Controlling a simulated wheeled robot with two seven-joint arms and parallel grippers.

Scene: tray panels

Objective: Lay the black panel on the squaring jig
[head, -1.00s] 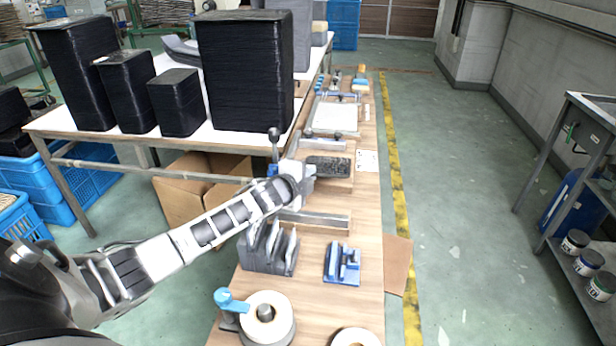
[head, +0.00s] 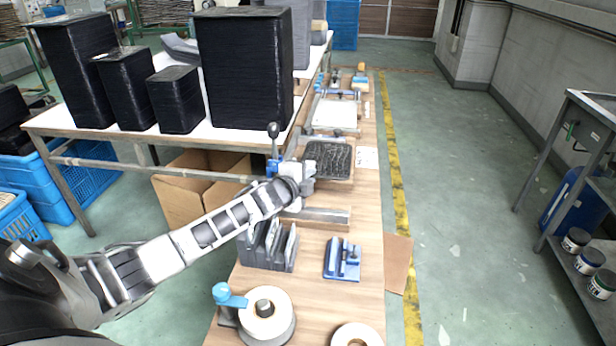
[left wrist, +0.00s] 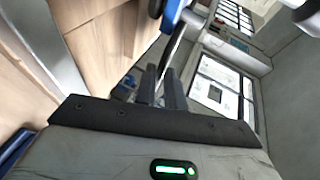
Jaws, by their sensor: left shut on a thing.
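The black panel (head: 328,158) is a dark, speckled, roughly square plate in the head view. My left gripper (head: 308,178) is shut on its near left edge. The panel's face shows broadly to the camera, above the middle of the long wooden bench. Whether it touches anything below is not clear. A pale flat plate with metal bars (head: 335,115) lies just beyond it and may be the squaring jig; I cannot be sure. In the left wrist view my left gripper's dark fingers (left wrist: 164,92) are close together; the panel is hard to make out there. My right gripper is not seen.
A metal rail (head: 322,215) lies nearer than the panel. A grey slotted rack (head: 268,246), a blue fixture (head: 342,260) and tape rolls (head: 267,312) stand on the near bench. Tall black stacks (head: 243,75) fill the table at left.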

